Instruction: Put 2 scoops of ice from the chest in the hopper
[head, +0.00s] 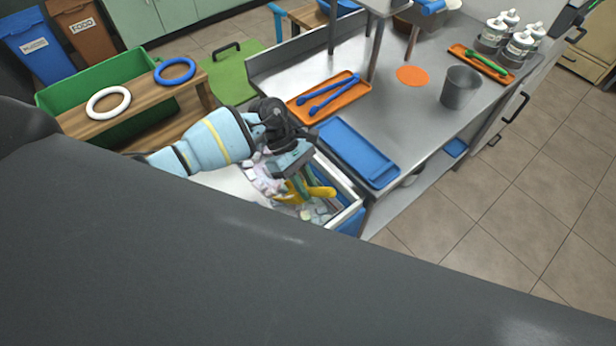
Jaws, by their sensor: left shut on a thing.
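My left gripper (297,176) is over the open ice chest (347,214) and shut on a yellow scoop (318,192). The scoop is down inside the chest at the level of the ice. Pale ice cubes (262,181) show around the gripper. My left arm hides part of the chest, and I cannot tell how much ice is in the scoop. I cannot make out the hopper in this view. My right gripper is not in view.
A flat blue panel (357,152) lies beside the chest on the steel counter (400,118). An orange tray (300,112) holds blue tongs (334,94). A metal cup (460,88) and several bottles stand farther right. A wooden plank (135,112) carries white and blue rings.

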